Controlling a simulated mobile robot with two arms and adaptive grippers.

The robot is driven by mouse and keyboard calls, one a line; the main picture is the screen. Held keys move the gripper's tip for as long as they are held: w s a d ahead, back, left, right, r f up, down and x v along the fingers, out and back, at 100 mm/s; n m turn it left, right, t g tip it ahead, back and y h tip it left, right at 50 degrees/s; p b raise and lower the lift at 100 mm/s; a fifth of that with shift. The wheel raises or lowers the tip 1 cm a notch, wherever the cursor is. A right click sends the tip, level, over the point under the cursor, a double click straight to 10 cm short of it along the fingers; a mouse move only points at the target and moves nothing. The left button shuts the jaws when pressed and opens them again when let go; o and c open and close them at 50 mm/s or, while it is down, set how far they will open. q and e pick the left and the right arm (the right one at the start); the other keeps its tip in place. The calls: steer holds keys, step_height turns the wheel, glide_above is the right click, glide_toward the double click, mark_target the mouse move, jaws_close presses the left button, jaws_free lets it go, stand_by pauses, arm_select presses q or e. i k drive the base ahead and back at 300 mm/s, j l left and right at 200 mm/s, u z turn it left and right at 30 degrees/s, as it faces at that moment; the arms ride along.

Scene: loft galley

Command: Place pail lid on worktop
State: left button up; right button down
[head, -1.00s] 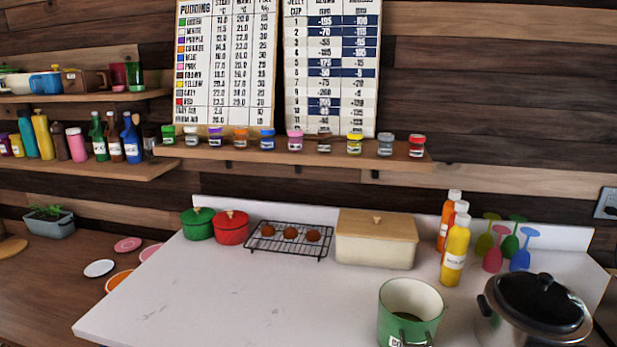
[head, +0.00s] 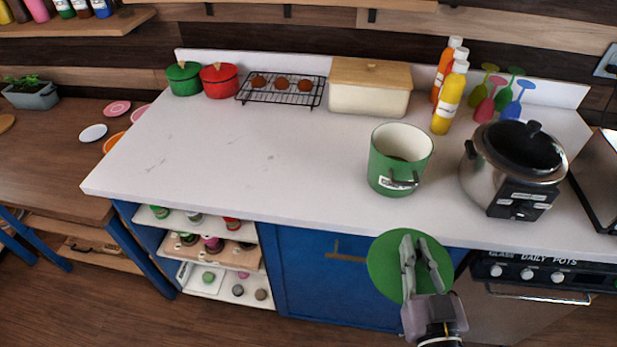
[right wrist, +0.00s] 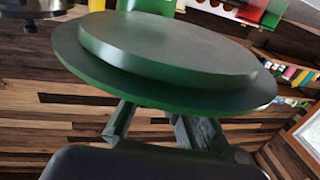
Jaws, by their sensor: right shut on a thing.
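The pail lid (head: 385,268) is a round green disc, held in front of the worktop's front edge in the head view. My right gripper (head: 411,250) is shut on it. The right wrist view shows the lid (right wrist: 165,60) large, with a raised inner disc, and the gripper fingers (right wrist: 155,122) beneath it. The white worktop (head: 240,150) has a wide bare area at its left and middle. An open green pail (head: 395,178) with a label and handle stands upright on it near the front. My left gripper is not in view.
A steel pot with a black lid (head: 515,165) stands right of the pail. Sauce bottles (head: 450,98), a cream bin with a wooden lid (head: 368,92), a cooling rack (head: 262,95) and red (head: 220,82) and green (head: 184,80) pots line the back.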

mark_target(280, 158)
steer(key=i+j+z, duration=0.2)
steer(key=j, duration=0.25)
steer(key=j+z, duration=0.2)
steer(key=j, duration=0.25)
steer(key=i+j+z, duration=0.2)
steer(key=j, duration=0.3)
steer(key=k, duration=0.05)
